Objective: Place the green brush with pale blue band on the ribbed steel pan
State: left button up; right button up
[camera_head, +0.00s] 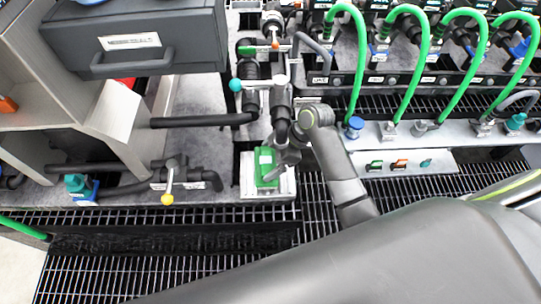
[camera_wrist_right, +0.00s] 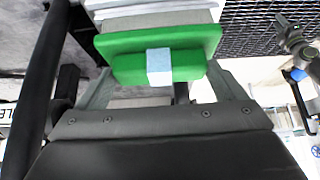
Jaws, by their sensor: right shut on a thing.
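The green brush with the pale blue band (camera_wrist_right: 120,43) is between the two fingers of my right gripper (camera_wrist_right: 160,82) in the right wrist view, with the band facing the camera. In the head view the green brush (camera_head: 265,160) is at the middle, over or on the ribbed steel pan (camera_head: 289,184), a small pale square piece. The pan's pale ribbed layers (camera_wrist_right: 155,15) show just beyond the brush in the wrist view. I cannot tell whether the brush touches the pan. My right gripper (camera_head: 271,172) is shut on the brush. My left gripper is not in view.
Dark pipes and a yellow-handled valve (camera_head: 168,184) stand left of the pan. A grey drawer box (camera_head: 135,45) is at the upper left. Green hoses (camera_head: 355,70) rise at the upper right. Black grating (camera_head: 150,270) lies in front.

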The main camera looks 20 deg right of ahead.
jog(key=o, duration=0.6)
jog(key=v, duration=1.2)
jog(key=shift+r+p, duration=0.15)
jog(key=shift+p, duration=0.15)
